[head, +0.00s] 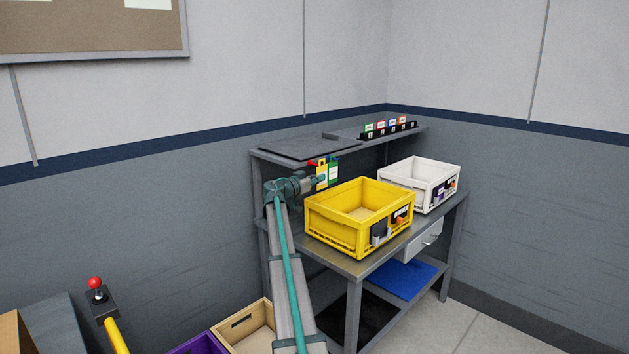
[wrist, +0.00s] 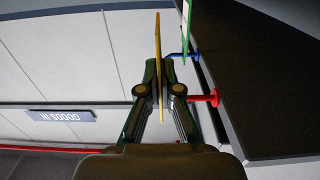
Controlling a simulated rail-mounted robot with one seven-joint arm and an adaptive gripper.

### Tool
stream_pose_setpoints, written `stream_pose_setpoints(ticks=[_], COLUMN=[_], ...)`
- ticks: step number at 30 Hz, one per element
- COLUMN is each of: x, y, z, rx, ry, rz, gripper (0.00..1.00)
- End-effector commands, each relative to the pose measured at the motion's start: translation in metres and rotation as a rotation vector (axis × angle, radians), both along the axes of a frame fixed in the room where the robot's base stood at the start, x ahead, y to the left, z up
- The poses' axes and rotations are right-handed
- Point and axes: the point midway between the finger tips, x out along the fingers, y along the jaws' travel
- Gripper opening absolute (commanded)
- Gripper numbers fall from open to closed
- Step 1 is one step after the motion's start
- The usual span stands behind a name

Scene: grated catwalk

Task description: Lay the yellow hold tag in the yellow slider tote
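The yellow hold tag (head: 322,174) is upright under the shelf at the back of the bench. In the wrist view it is a thin yellow strip (wrist: 158,55), seen edge-on between my fingertips. My gripper (wrist: 158,75) is shut on it, with a finger against each face. The yellow slider tote (head: 335,220) stands on the bench to the right of my gripper, open at the top. Its visible floor is bare.
A green tag (head: 334,171) hangs close beside the yellow one, near a blue peg (wrist: 180,55). A red peg (wrist: 205,98) sticks out bare. A white tote (head: 432,182) stands behind the yellow tote. The shelf (head: 290,148) overhangs my gripper and holds small coloured cards (head: 388,127).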

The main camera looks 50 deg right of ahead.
Motion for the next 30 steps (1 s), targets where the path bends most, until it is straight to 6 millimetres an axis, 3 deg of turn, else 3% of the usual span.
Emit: stream_pose_setpoints(ticks=[30], x=[-0.028], y=[0.003], z=[0.000], rx=[-0.001], ry=[0.000], rz=[0.000], gripper=[0.00])
